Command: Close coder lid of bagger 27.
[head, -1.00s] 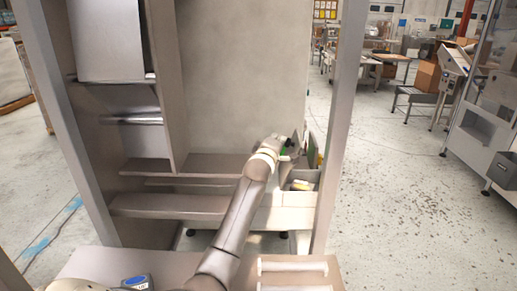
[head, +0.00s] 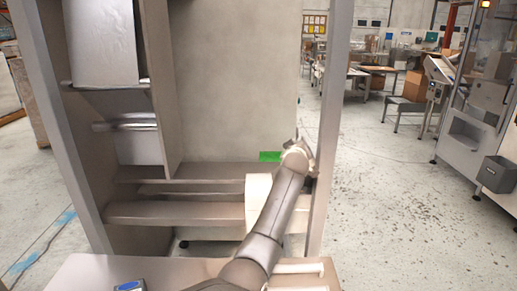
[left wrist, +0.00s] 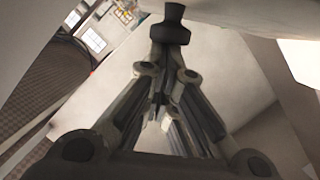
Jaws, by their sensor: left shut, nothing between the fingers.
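My left arm reaches up from the bottom of the head view. Its gripper (head: 298,138) is at the right end of the cabinet, beside the right post, small and partly hidden by its own wrist. In the left wrist view the fingers (left wrist: 171,25) are shut together with nothing between them, in front of a pale flat surface (left wrist: 125,65). A pale box-like part (head: 258,188) stands left of my forearm, and a bright green patch (head: 270,156) shows above it. I cannot tell which part is the coder lid or how far it stands open; my arm covers that area. My right gripper is not in view.
A grey post (head: 331,110) stands close right of my gripper. The cabinet's large pale panel (head: 230,80) is behind it, with a ledge (head: 165,212) at left. A rail rack (head: 298,277) is in front. Open floor (head: 390,200) lies to the right.

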